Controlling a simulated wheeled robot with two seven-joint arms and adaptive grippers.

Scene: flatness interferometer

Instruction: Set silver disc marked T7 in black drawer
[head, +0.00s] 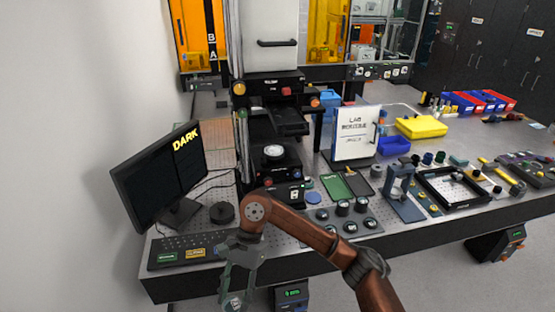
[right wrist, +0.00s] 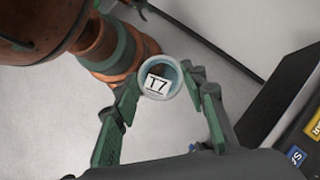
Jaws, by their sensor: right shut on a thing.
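The silver disc marked T7 (right wrist: 160,66) is a small round piece with a white T7 label, between the fingertips of my right gripper (right wrist: 160,84) in the right wrist view. In the head view my right gripper (head: 236,294) hangs low at the bottom, in front of the bench's front edge, with the disc only partly visible there. A black drawer-like part (head: 290,128) juts from the tall instrument at the back centre, well above and behind the gripper. My left gripper is not in view.
A silver round piece (head: 273,151) sits on the instrument's black stage. Dark pucks (head: 342,208), a blue-grey press (head: 400,195) and a black frame (head: 455,190) crowd the right.

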